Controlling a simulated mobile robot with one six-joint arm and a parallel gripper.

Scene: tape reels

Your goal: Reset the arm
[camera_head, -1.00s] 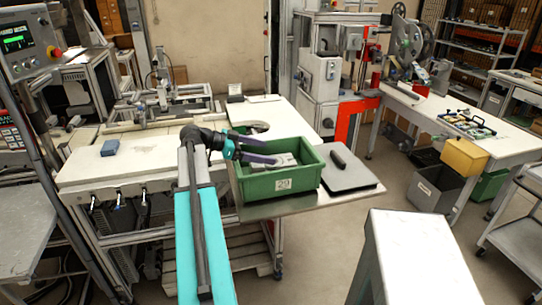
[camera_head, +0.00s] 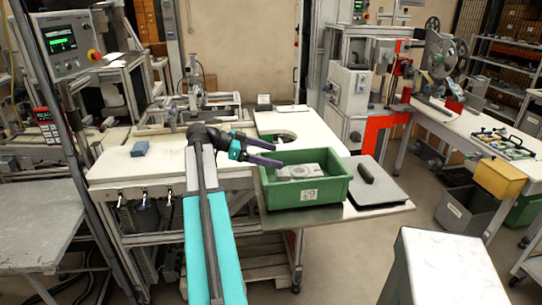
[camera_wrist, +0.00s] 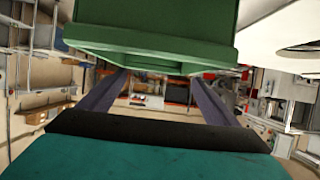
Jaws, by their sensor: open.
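My gripper (camera_head: 277,156) is open and empty, its two dark purple fingers spread over the left part of the green crate (camera_head: 306,195). The crate's green wall (camera_wrist: 150,40) fills the top of that view. I cannot tell whether a finger touches the crate.
A dark grey flat plate (camera_head: 378,187) with a black handle lies right of the crate. A grey pedestal (camera_head: 440,262) stands at front right. Open floor shows between it and the table.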

